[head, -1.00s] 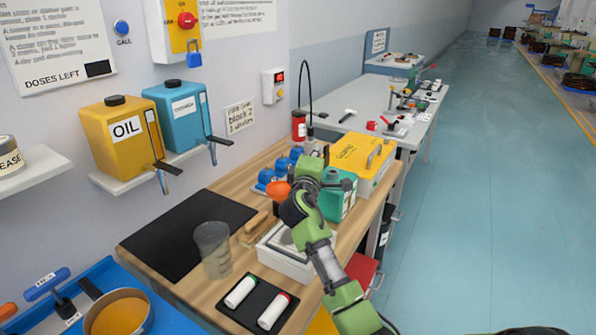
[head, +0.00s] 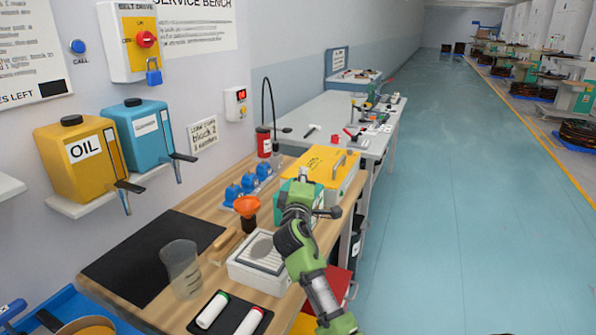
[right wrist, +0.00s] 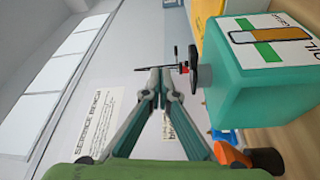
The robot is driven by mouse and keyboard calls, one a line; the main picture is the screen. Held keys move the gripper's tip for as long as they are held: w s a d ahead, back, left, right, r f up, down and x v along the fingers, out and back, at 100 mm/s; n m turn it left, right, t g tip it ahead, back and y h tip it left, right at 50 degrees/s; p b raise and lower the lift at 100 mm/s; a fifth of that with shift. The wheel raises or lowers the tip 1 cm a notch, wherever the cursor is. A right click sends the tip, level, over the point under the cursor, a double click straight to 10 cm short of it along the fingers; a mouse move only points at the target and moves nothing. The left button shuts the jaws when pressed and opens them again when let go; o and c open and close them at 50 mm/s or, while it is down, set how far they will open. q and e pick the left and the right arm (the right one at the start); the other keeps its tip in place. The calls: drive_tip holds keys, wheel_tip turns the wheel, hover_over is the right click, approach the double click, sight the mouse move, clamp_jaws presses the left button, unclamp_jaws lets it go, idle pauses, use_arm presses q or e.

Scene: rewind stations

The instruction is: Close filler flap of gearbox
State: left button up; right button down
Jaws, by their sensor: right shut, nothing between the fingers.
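The gearbox is a teal box with a label; in the right wrist view (right wrist: 250,95) it stands right of my fingers. In the head view it is mostly hidden behind my right gripper and wrist. A dark round part (right wrist: 194,66), which looks like the filler flap, stands out from the gearbox's top; I cannot tell how far open it is. My right gripper (right wrist: 160,76) is shut and empty, its fingertips close to that part with no clear contact. In the head view the right gripper (head: 300,187) is above the bench by the gearbox. My left gripper is not in view.
A yellow case (head: 318,163) lies behind the gearbox. Oil (head: 80,155) and blue (head: 140,132) containers sit on the wall shelf. The aisle at right is clear.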

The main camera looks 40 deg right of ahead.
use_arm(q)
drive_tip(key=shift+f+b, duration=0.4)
use_arm(e)
drive_tip(key=shift+s+d+f, duration=0.15)
drive_tip(key=shift+s+f, duration=0.2)
drive_tip(key=shift+f, duration=0.25)
drive_tip(key=shift+s+d+f, duration=0.1)
drive_tip(key=shift+s+f, duration=0.2)
drive_tip(key=shift+f, duration=0.3)
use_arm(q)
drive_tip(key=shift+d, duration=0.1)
